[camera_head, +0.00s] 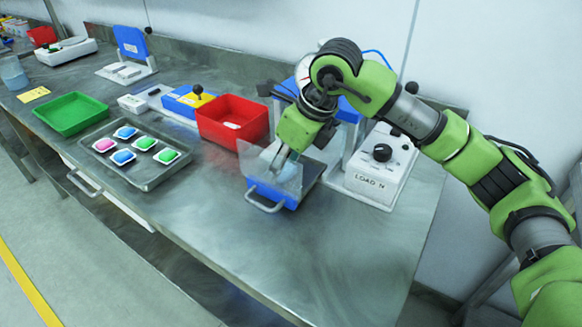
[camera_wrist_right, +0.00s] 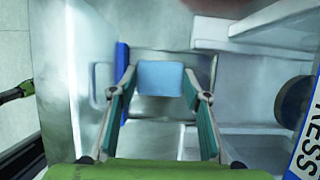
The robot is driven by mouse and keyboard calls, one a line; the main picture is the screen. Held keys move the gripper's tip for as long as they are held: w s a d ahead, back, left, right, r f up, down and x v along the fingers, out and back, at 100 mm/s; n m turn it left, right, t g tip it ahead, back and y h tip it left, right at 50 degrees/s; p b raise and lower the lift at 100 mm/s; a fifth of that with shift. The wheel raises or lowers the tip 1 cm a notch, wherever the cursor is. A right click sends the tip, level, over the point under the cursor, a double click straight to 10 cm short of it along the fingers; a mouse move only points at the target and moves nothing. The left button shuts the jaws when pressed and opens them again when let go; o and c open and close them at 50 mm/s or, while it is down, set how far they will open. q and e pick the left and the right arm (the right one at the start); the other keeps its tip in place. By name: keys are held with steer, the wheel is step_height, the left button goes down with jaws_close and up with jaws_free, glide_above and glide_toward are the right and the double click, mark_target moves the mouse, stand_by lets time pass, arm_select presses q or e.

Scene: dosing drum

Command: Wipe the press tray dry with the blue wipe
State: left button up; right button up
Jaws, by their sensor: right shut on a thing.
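The press tray (camera_head: 312,170) is a shallow metal drawer with a blue front and a grey handle, pulled out from under the press. A clear panel (camera_head: 286,181) stands upright at it. My right gripper (camera_head: 275,161) points down over the tray behind or beside this panel. In the right wrist view, its two fingers (camera_wrist_right: 163,88) are on either side of the small light blue wipe (camera_wrist_right: 160,76), and it is shut on the wipe. The wipe is low over the metal tray; I cannot tell whether it touches.
A red bin (camera_head: 232,121) stands left of the press, and a white load box with a black knob (camera_head: 379,171) stands right. A metal tray of coloured pads (camera_head: 144,178) and a green tray (camera_head: 71,114) lie farther left. The front right bench is clear.

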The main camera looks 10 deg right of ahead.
arm_select(q)
steer(key=shift+d+f, duration=0.1)
steer(key=shift+f, duration=0.05)
arm_select(e)
steer(key=shift+w+a+f, duration=0.2)
steer(key=shift+w+a, duration=0.05)
steer(key=shift+s+d, duration=0.1)
steer(key=shift+d, duration=0.05)
